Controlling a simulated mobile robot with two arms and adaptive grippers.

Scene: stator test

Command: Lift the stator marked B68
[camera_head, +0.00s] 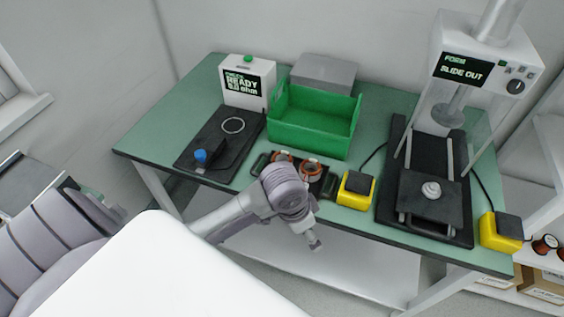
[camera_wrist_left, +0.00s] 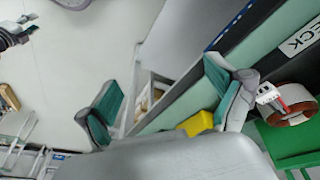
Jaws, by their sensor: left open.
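Two copper-wound stators, one at the left (camera_head: 282,157) and one at the right (camera_head: 311,168), sit in a dark tray near the table's front edge. My left wrist partly covers the tray in the head view. I cannot read B68 on either. In the left wrist view, one stator (camera_wrist_left: 288,101) with a white connector shows beyond the right finger. My left gripper (camera_wrist_left: 164,88) is open and empty, with the floor and table edge between its fingers. In the head view, only a small part of it (camera_head: 315,240) shows in front of the table. My right gripper is not seen.
A green bin (camera_head: 309,139) stands behind the tray. A tester (camera_head: 247,83) reading READY and a black mat stand left. A yellow box (camera_head: 355,190) and a press station (camera_head: 430,200) stand right. The floor before the table is clear.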

